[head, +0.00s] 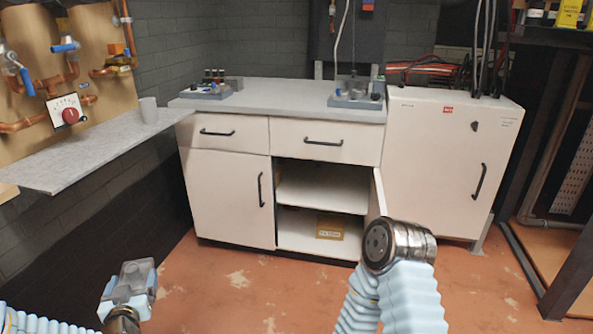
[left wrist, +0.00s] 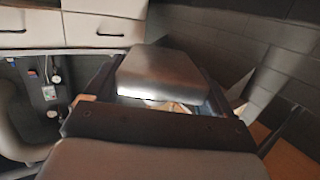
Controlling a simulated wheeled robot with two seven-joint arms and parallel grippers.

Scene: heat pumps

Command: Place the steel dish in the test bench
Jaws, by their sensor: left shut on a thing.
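The test bench (head: 232,174) is a white cabinet with a grey top (head: 285,95), drawers and lower doors. Its right door (head: 378,194) stands open, showing an inner shelf (head: 320,188) and a compartment floor below. My left gripper (head: 130,283) is low at the left in the head view, in front of and well apart from the bench. In the left wrist view it is shut on a smooth grey metal piece, which appears to be the steel dish (left wrist: 160,72). The dish's full shape is hidden by the gripper. My right gripper is out of view; part of my right arm shows.
A small yellow-brown box (head: 330,228) sits on the compartment floor; the inner shelf looks bare. A grey wall ledge (head: 90,150) at left carries a grey cup (head: 148,110). A white cabinet (head: 440,155) stands right of the bench. The floor before the bench is clear.

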